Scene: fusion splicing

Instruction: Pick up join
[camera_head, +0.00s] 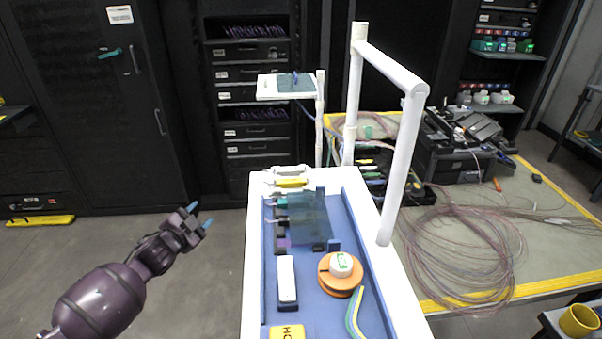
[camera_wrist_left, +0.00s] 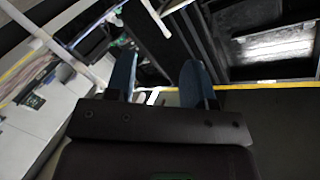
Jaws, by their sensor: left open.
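My left gripper (camera_head: 199,216) is open and empty, with two blue fingertips held over the floor to the left of the white cart. The fingers also show in the left wrist view (camera_wrist_left: 160,85), apart, with nothing between them. The white cart (camera_head: 252,260) has a blue tray holding several small items: a teal translucent panel (camera_head: 309,218), a white block (camera_head: 287,281), an orange spool (camera_head: 337,283) with a white top and a yellow item (camera_head: 290,183). I cannot tell which thing is called the join. My right gripper does not show.
A white handle frame (camera_head: 401,160) rises on the cart's right side. A small white shelf (camera_head: 284,95) stands on a post behind it. Dark cabinets line the back. Floor around the left gripper is clear.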

